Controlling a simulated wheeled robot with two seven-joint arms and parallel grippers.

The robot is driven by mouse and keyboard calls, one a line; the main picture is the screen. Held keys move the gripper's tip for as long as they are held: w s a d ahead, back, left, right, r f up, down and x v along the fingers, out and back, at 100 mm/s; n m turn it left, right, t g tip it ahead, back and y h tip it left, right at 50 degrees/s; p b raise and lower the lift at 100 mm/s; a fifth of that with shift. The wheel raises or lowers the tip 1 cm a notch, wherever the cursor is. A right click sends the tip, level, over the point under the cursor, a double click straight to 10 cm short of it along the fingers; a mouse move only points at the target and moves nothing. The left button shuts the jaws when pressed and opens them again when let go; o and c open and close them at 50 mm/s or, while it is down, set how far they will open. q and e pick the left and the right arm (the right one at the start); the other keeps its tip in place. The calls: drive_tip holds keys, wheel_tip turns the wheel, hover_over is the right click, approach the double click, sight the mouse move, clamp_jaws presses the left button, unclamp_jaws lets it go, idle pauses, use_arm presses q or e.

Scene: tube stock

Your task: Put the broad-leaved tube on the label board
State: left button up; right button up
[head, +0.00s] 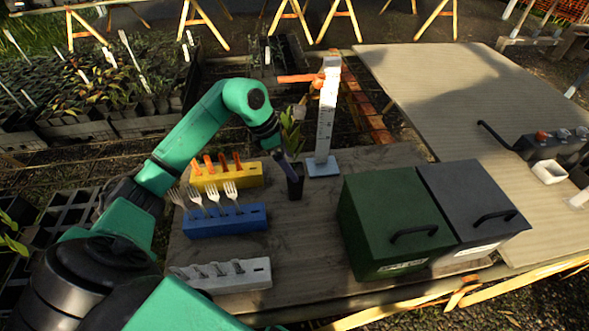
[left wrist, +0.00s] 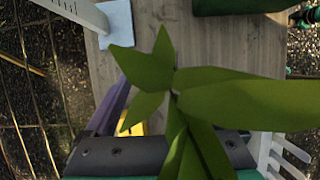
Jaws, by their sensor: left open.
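The broad-leaved tube is a black square pot (head: 296,186) with broad green leaves (head: 290,132), upright on the wooden table in the head view. In the left wrist view its leaves (left wrist: 160,75) fill the middle and right and hide much behind them. My left gripper (head: 286,160) is open at the tube's upper part, just below the leaves. One purple finger shows in the left wrist view (left wrist: 112,108); the other is hidden by leaves. I cannot tell whether the fingers touch the pot. I cannot make out the label board for sure. My right gripper is not in view.
A white upright gauge (head: 326,115) on a pale blue base (head: 322,167) stands close behind the tube. Yellow (head: 228,177), blue (head: 225,221) and grey (head: 222,275) racks stand at left. Green (head: 388,225) and dark grey (head: 472,205) lidded bins stand at right.

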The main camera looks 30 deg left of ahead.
use_arm(q)
drive_tip(key=v, duration=0.8)
drive_tip(key=shift+b, duration=0.3)
